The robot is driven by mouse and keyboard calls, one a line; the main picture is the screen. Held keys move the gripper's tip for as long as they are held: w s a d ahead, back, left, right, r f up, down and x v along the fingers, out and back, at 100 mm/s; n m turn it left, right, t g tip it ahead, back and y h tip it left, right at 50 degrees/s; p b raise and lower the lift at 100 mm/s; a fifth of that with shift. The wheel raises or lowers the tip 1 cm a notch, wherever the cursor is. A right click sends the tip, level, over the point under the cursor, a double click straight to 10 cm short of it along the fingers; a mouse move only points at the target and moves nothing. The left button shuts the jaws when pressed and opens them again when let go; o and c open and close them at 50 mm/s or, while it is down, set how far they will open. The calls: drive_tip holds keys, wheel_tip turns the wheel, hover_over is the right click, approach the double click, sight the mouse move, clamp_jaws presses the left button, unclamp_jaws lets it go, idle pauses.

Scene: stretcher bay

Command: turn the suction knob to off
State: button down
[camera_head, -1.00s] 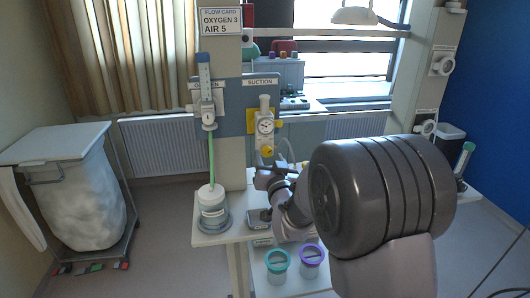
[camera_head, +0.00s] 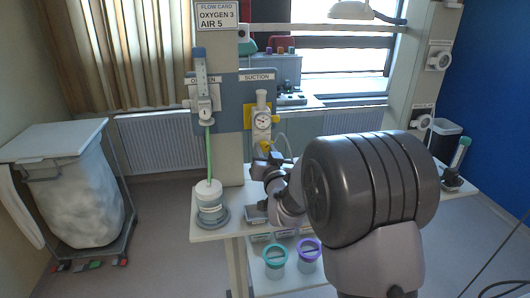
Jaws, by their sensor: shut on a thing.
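The suction unit (camera_head: 262,118) hangs on the rail panel below the SUCTION label (camera_head: 257,77). It has a white body, a round gauge and a yellow plate behind it. Its yellow suction knob (camera_head: 260,146) sits at its lower end, partly covered by my gripper. My gripper (camera_head: 264,156) reaches up from the lower right and is shut on the suction knob. The fingers are small and dark here, and the knob's pointer and exact setting cannot be read.
The oxygen flowmeter (camera_head: 202,90) with a green tube stands left of the suction unit. A white-lidded jar (camera_head: 209,196) sits on the shelf's left end. Teal-rimmed (camera_head: 275,262) and purple-rimmed (camera_head: 309,256) canisters stand below. A laundry bag trolley (camera_head: 75,200) is at the left.

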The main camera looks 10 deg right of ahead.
drive_tip(key=shift+f+b, duration=0.1)
drive_tip(key=shift+b, duration=0.2)
drive_tip(key=n+b, duration=0.2)
drive_tip(key=b, duration=0.1)
drive_tip(key=shift+f, duration=0.2)
drive_tip(key=n+b, duration=0.3)
drive_tip(key=b, duration=0.1)
drive_tip(key=n+b, duration=0.3)
drive_tip(key=shift+d+r+n+b, duration=0.1)
drive_tip(key=shift+n+b, duration=0.25)
drive_tip(key=shift+n, duration=0.05)
drive_tip(key=n+b, duration=0.3)
drive_tip(key=n, duration=0.1)
drive_tip(key=shift+r, duration=0.15)
drive_tip(key=n+b, duration=0.3)
drive_tip(key=n, duration=0.3)
drive_tip(key=shift+r, duration=0.1)
drive_tip(key=n+b, duration=0.1)
drive_tip(key=n, duration=0.3)
drive_tip(key=shift+r+n+b, duration=0.15)
drive_tip(key=shift+n+b, duration=0.15)
drive_tip(key=shift+b, duration=0.05)
drive_tip(key=shift+n, duration=0.3)
